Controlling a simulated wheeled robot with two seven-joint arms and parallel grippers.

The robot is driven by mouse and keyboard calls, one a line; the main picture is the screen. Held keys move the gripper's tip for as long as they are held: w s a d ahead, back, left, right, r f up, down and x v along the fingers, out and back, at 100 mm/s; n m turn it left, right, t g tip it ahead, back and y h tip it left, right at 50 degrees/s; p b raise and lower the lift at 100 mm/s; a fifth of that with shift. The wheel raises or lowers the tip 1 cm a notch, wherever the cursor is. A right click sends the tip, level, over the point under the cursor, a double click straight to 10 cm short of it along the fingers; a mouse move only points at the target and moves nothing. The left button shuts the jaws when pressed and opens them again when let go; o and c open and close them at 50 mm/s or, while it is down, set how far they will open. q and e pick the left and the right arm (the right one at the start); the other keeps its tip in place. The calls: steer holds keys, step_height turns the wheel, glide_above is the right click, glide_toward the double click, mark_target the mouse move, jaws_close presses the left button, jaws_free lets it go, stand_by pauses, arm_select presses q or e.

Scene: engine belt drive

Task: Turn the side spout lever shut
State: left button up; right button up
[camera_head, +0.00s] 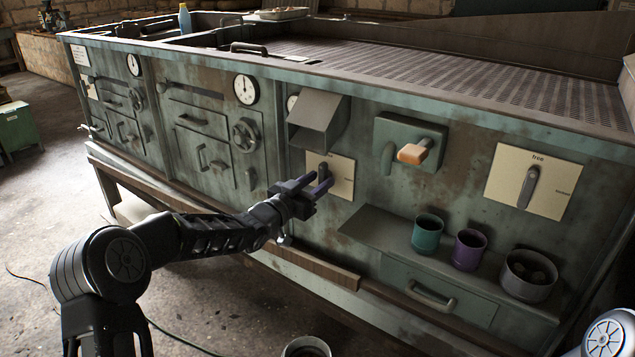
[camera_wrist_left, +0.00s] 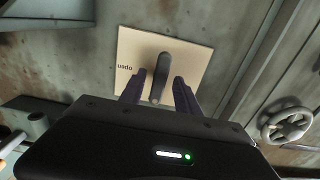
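The side spout lever (camera_head: 323,171) is a dark handle on a cream plate (camera_head: 343,178) below the grey spout (camera_head: 316,117). In the left wrist view, the lever (camera_wrist_left: 161,72) stands near the middle of its plate (camera_wrist_left: 190,58), which has "open" printed at one edge. My left gripper (camera_head: 312,186) is in front of the plate. In the left wrist view, the fingers of this gripper (camera_wrist_left: 160,94) are open, one on each side of the lever's free end. Contact with the lever cannot be told. My right gripper is out of view.
An orange-tipped handle (camera_head: 412,154) sticks out to the right, beside another plate with a lever (camera_head: 528,187). A shelf (camera_head: 375,232) below carries a teal cup (camera_head: 427,233), a purple cup (camera_head: 469,250) and a metal pot (camera_head: 528,275). A handwheel (camera_head: 244,135) is at the left.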

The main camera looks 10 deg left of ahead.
arm_select(q)
steer(key=shift+r, duration=0.1)
steer(key=v, duration=0.7)
steer(key=shift+s, duration=0.35)
steer(key=shift+a, duration=0.1)
